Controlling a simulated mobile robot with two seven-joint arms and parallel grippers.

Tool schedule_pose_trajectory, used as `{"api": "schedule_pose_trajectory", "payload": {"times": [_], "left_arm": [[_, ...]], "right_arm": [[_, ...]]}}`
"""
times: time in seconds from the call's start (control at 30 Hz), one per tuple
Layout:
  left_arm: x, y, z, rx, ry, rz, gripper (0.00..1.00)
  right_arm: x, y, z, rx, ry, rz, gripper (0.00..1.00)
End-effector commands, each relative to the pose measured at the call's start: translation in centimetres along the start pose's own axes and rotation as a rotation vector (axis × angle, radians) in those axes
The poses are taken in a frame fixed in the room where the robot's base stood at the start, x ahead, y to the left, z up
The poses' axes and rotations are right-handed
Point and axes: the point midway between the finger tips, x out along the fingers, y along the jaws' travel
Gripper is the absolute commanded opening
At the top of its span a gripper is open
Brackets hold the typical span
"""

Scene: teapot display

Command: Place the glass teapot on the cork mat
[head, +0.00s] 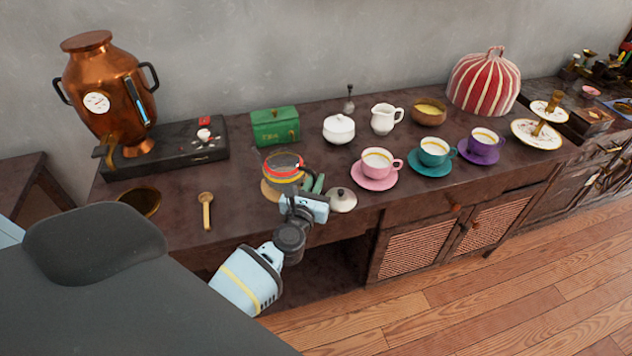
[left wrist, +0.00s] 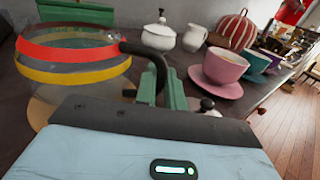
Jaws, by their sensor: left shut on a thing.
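The glass teapot (head: 283,170) has a red band and a yellow band and a dark handle. It also shows in the left wrist view (left wrist: 72,68). My left gripper (head: 313,184) is shut on the handle (left wrist: 155,62), its green fingers on both sides of it. The round cork mat (head: 268,192) lies under the teapot, mostly hidden by it; its edge shows in the left wrist view (left wrist: 40,110). The teapot looks upright over the mat; I cannot tell whether its base touches. My right gripper is not in view.
A pale lid (head: 342,201) lies just right of my left gripper. A pink cup (head: 376,163), a white sugar bowl (head: 339,130) and a green tea box (head: 275,126) stand nearby. A wooden spoon (head: 206,210) lies left, near the copper urn (head: 104,85).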

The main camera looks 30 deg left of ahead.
Motion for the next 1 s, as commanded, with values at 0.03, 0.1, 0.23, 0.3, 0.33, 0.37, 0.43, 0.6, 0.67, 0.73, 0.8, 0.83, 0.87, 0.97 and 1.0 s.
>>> {"api": "schedule_pose_trajectory", "payload": {"times": [0.03,0.1,0.23,0.3,0.33,0.37,0.43,0.6,0.67,0.73,0.8,0.83,0.87,0.97,1.0], "left_arm": [[0.0,0.0,-0.2,0.002,-0.001,0.0,0.0],[0.0,0.0,-0.2,0.0,0.001,0.0,0.2],[0.0,0.0,-0.1,0.0,0.001,0.0,0.32],[0.0,0.0,-0.1,0.0,0.001,0.0,0.32],[0.0,0.0,-0.1,0.0,0.001,0.0,0.32],[0.0,0.0,-0.1,0.0,0.001,0.0,0.32],[0.0,0.0,-0.1,0.0,0.001,0.0,0.32],[0.0,0.0,0.6,0.0,-0.002,-0.001,0.32],[-0.7,-0.1,0.3,-0.002,0.001,-0.001,0.32],[-1.7,-0.1,0.2,-0.002,0.002,-0.001,0.32],[-3.0,0.0,0.2,-0.001,0.003,-0.001,0.32],[-3.6,-0.1,0.1,-0.002,0.003,-0.002,0.32],[-4.2,-0.1,0.1,-0.003,0.003,-0.001,0.32],[-6.1,0.0,0.1,-0.002,0.004,-0.001,0.32],[-6.9,0.0,0.1,-0.001,0.004,0.0,0.32]], "right_arm": [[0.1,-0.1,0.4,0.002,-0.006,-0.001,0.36],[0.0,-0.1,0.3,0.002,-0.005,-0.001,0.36],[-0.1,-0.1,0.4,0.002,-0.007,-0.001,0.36],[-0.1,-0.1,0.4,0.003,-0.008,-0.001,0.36],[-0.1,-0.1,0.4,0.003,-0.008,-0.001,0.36],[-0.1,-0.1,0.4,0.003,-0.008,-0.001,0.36],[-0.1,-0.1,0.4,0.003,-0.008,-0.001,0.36],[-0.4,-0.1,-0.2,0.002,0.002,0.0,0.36],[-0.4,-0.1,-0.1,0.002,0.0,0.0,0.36],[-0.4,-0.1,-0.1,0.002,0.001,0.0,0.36],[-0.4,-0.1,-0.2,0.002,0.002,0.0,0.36],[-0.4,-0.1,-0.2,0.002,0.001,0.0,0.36],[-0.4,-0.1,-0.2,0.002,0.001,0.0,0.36],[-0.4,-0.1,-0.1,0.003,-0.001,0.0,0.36],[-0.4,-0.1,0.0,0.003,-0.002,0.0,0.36]]}}
